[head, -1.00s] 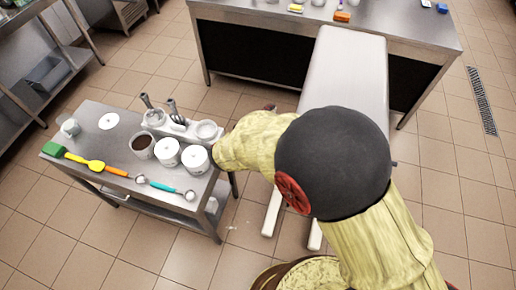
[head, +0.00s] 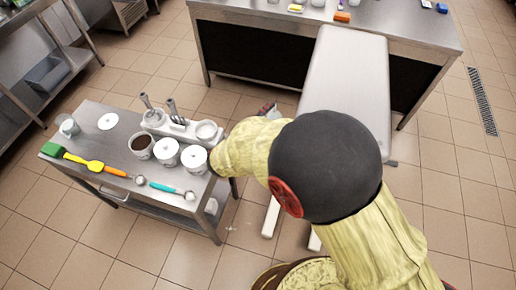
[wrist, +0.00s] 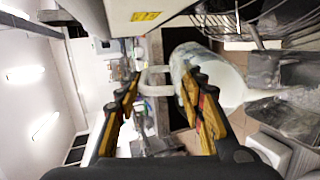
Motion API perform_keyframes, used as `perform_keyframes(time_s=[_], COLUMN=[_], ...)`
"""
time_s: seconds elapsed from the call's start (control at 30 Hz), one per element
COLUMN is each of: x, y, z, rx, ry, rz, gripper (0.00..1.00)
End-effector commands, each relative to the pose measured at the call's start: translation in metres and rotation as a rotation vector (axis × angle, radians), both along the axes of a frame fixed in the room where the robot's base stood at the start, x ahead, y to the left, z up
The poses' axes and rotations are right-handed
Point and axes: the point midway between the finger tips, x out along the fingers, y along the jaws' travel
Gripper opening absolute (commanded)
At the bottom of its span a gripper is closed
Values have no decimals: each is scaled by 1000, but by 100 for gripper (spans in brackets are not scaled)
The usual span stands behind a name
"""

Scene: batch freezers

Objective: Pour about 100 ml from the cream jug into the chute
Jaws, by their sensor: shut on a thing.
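In the wrist view, which lies on its side, my gripper (wrist: 160,86) is shut on the handle of the cream jug (wrist: 218,78). The jug is pale and translucent, with whitish content or smears on its wall. It appears tipped, its far end toward the picture's right. A whitish band runs from that end toward grey metal parts (wrist: 288,70); I cannot tell whether it is flowing cream. I cannot make out the chute for certain. In the head view my arm hides the jug and most of the gripper.
A white-topped machine (head: 345,75) stands beyond my arm. At left, a steel table (head: 95,140) bears white tubs, a brown-filled cup (head: 141,146), spatulas and scoops. A long steel counter (head: 235,12) stands at the back. Wire racking (wrist: 240,22) shows close to the jug. Tiled floor lies open at right.

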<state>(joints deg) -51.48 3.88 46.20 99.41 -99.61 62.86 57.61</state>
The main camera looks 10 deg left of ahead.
Motion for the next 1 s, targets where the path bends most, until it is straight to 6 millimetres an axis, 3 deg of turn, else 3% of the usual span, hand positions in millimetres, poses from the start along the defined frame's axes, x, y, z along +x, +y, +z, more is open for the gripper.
perform_keyframes(time_s=[0.37, 0.5, 0.7, 1.0], x=[1, 15, 26, 27], y=[-1, -6, -9, -8], z=[5, -2, 5, -4], rx=[0, 48, 99, 109], ry=[3, 143, 323, 364], rz=[-1, -5, -3, 3], gripper=[0, 0, 0, 0])
